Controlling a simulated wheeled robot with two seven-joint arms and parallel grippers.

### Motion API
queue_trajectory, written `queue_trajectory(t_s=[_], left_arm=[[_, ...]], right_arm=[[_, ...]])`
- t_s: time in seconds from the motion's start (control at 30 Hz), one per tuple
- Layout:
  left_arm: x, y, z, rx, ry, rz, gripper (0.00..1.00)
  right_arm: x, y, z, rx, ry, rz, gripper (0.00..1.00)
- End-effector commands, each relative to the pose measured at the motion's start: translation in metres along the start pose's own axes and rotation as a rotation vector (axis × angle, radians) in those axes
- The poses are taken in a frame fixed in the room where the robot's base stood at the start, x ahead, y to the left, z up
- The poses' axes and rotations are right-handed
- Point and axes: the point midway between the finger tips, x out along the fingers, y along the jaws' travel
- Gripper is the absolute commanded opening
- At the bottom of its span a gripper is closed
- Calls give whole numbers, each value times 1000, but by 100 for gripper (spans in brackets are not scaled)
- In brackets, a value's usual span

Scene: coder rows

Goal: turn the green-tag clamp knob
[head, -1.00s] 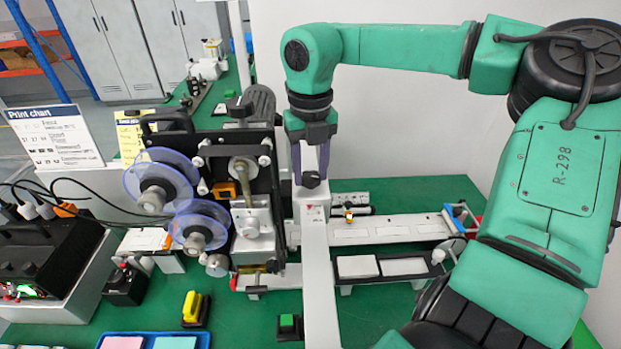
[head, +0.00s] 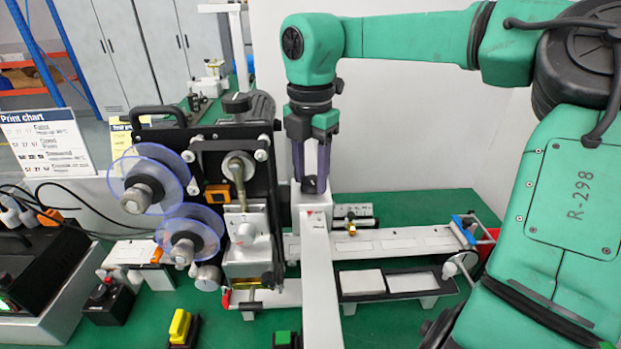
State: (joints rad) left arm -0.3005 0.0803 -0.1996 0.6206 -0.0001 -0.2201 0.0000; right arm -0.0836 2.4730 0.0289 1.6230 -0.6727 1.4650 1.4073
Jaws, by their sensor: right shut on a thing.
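My right gripper (head: 311,186) reaches down from above with its two dark purple fingers around a small black knob (head: 310,184). It is shut on this knob, which sits on top of a white post at the back end of a long white bar (head: 322,285). The fingers hide part of the knob. A small reddish mark shows on the white face below it. I cannot make out a green tag on it. My left gripper is not in view.
A black coder machine (head: 240,165) with clear reels (head: 150,180) stands close left of the gripper. A white rail (head: 390,242) and a tray with pale blocks (head: 390,283) lie to the right. A yellow button (head: 180,327) stands at the front.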

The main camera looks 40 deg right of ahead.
Motion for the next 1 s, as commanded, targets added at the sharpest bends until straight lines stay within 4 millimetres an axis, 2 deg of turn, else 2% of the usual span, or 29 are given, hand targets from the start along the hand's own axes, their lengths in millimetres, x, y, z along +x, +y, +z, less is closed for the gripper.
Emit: queue_trajectory(t_s=[0.2,0.5,1.0], left_arm=[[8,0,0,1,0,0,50],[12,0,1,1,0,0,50],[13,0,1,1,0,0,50]], right_arm=[[-1,1,1,177,-5,8,0],[-2,1,1,336,-3,8,0],[-2,1,0,388,0,7,0]])
